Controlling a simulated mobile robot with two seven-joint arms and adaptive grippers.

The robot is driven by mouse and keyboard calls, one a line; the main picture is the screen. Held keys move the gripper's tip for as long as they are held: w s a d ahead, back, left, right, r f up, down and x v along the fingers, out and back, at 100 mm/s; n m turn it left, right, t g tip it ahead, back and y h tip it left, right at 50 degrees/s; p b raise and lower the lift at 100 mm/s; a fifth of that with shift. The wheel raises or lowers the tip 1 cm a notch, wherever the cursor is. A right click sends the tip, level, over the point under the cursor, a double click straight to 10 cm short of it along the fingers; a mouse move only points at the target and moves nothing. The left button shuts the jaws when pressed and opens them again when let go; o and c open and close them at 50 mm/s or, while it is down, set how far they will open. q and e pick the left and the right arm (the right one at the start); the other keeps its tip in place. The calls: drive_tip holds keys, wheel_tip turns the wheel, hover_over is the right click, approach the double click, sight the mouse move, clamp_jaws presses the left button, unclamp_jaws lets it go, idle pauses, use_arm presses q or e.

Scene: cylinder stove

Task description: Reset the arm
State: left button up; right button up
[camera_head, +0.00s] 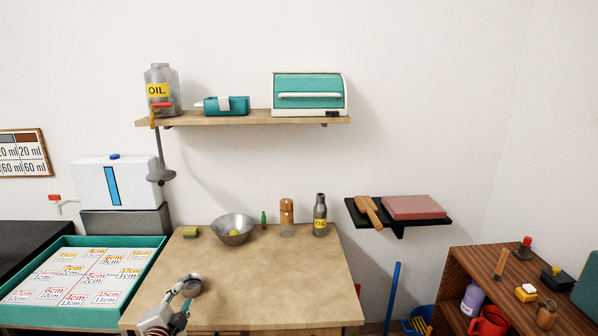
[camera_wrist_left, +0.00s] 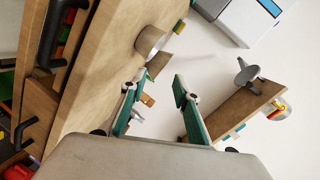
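My left gripper (camera_head: 181,297) is low at the front left of the wooden table (camera_head: 275,280) in the head view. In the left wrist view its two teal fingers (camera_wrist_left: 157,95) stand apart with nothing held between them. A small round grey metal vessel (camera_head: 191,285) shows right by the fingertips in the head view; I cannot tell whether they touch. My right gripper is in neither view.
On the table stand a steel bowl (camera_head: 233,229), a sponge (camera_head: 190,232), a green bottle (camera_head: 263,220), a wooden shaker (camera_head: 287,217) and an oil bottle (camera_head: 320,214). A wall shelf (camera_head: 245,119) hangs above. A teal tray (camera_head: 150,259) is at left. The table's middle is clear.

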use_arm(q)
drive_tip(key=s+d+f+n+g+h, duration=0.1)
drive_tip(key=s+d+f, duration=0.3)
drive_tip(key=s, duration=0.7)
drive_tip(key=s+d+f+n+g+h, duration=0.2)
drive_tip(key=s+d+f+n, duration=0.2)
drive_tip(key=s+f, duration=0.4)
drive_tip(key=s+d+f+n+g+h, duration=0.1)
drive_tip(key=s+d+f, duration=0.3)
drive_tip(key=s, duration=1.1)
wheel_tip(320, 180, down, 3)
drive_tip(key=shift+f+n, duration=0.1)
drive_tip(key=shift+n, duration=0.7)
